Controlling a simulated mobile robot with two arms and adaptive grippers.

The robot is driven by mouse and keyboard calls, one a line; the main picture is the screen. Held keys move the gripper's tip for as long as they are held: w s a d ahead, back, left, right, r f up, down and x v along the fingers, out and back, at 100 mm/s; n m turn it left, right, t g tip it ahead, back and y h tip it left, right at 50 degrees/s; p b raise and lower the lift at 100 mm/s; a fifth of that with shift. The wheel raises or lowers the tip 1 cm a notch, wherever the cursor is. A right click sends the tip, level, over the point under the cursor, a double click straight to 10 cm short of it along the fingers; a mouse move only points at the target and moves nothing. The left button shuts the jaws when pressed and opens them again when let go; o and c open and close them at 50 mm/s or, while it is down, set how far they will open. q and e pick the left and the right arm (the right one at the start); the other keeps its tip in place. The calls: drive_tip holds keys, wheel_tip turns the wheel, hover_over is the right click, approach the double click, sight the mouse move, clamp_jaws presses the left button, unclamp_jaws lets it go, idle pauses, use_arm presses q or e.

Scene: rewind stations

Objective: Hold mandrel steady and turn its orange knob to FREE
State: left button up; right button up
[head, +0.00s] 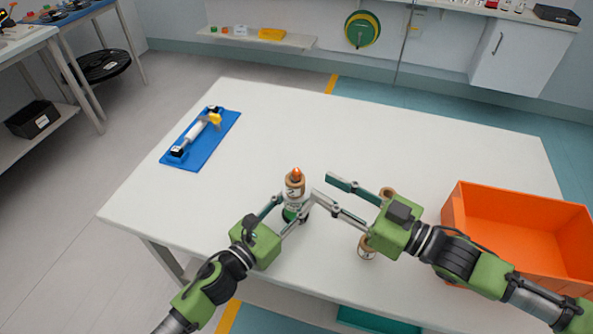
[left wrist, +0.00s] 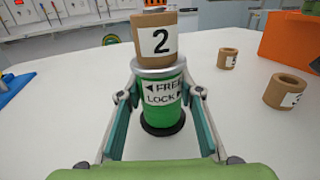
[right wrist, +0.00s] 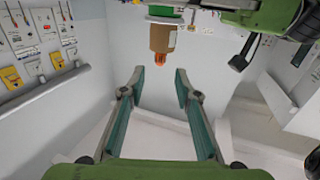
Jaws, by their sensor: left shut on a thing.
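The mandrel stands upright on the white table, and its green body (left wrist: 163,103) bears a label with FREE above LOCK. A brown core (left wrist: 155,42) marked 2 sits on it. The orange knob (head: 296,172) tops it in the head view and shows below the core in the right wrist view (right wrist: 160,60); I cannot read its setting. My left gripper (head: 291,213) is shut on the green body, one finger on each side. My right gripper (head: 322,187) is open and empty, right of the knob; its fingers (right wrist: 159,75) point toward it without touching.
Two loose brown cores (left wrist: 228,58) (left wrist: 285,92) stand on the table, partly behind my right arm in the head view. An orange bin (head: 455,225) is at the right. A blue tray (head: 225,128) with a white roller lies at the left. The table's far middle is clear.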

sight(300, 174)
drive_tip(key=x, duration=0.8)
drive_tip(key=shift+w+a, duration=0.2)
drive_tip(key=shift+a, duration=0.1)
clamp_jaws()
